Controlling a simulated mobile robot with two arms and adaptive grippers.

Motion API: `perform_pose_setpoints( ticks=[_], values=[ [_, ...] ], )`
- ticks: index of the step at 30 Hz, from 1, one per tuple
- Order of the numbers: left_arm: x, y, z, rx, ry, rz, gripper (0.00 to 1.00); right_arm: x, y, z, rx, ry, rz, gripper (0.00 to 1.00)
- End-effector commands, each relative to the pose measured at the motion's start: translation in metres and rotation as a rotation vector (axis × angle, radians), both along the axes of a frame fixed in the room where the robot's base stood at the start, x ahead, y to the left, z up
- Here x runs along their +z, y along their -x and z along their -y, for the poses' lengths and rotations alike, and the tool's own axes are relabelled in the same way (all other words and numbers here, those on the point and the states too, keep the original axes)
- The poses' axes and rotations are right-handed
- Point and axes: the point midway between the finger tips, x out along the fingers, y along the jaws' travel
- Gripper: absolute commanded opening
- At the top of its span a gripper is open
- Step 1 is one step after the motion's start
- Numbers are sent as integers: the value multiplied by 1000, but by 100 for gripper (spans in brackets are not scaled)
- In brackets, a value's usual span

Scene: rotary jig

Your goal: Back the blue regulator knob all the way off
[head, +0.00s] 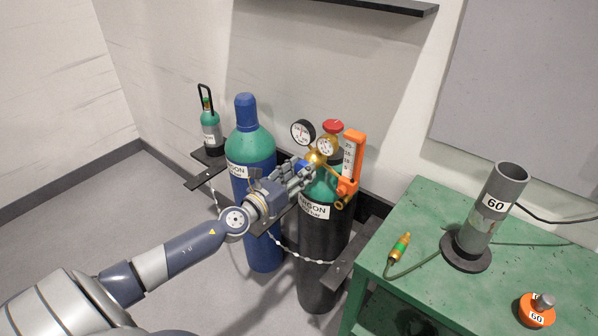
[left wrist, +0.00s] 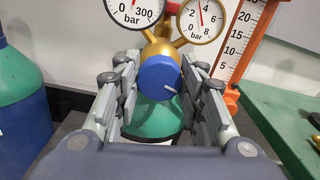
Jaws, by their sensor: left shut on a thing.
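The blue regulator knob (left wrist: 160,77) sits at the front of the brass regulator (left wrist: 203,20), with a white mark toward its lower right. My left gripper (left wrist: 157,75) has its fingers on both sides of the knob and is shut on it. In the head view my left gripper (head: 297,174) reaches the regulator from the left and hides most of the knob (head: 302,166). The regulator is on a black argon cylinder (head: 322,248) with a green shoulder. My right gripper is not in view.
An orange flowmeter (head: 350,162) and two dials stand close by the knob. A blue argon cylinder (head: 262,215) stands left, with a chain in front.

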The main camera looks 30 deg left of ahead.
Motion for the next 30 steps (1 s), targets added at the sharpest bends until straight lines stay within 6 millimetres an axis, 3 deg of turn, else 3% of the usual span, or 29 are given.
perform_pose_setpoints(
  ticks=[14, 30],
  values=[
    [1, 0, -1, 1, 384, -27, 13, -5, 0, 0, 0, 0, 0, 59],
    [1, 0, -2, 2, 896, -68, 13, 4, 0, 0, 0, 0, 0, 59]
  ],
)
